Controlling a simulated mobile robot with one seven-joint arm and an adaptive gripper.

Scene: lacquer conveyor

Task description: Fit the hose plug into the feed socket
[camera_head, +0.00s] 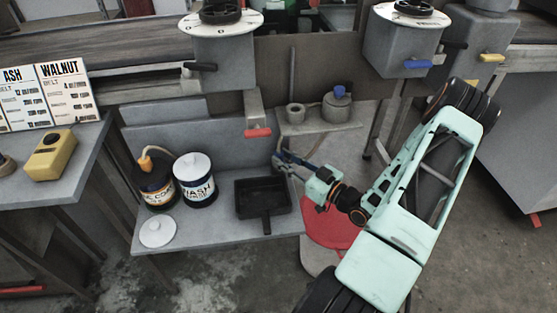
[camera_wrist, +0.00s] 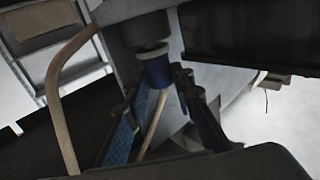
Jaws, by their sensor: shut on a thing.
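My gripper (camera_head: 283,160) is at the right end of the lower shelf, just under the small upper ledge. In the wrist view its two blue-padded fingers (camera_wrist: 166,88) stand on both sides of the hose plug (camera_wrist: 158,72), a dark blue cylinder with a pale ring on top. A beige hose (camera_wrist: 151,125) runs from the plug down between the fingers. A dark grey cylinder (camera_wrist: 146,29), which looks like the feed socket, is right above the plug and in line with it. I cannot tell whether the plug is inside it or just below. In the head view the plug is too small to make out.
The lower shelf (camera_head: 215,238) carries a black tin (camera_head: 152,185) with an orange fitting, a white WASH tin (camera_head: 194,180), a black tray (camera_head: 263,197) and a white lid (camera_head: 157,233). A lidded pot (camera_head: 336,108) stands on the upper ledge (camera_head: 318,128).

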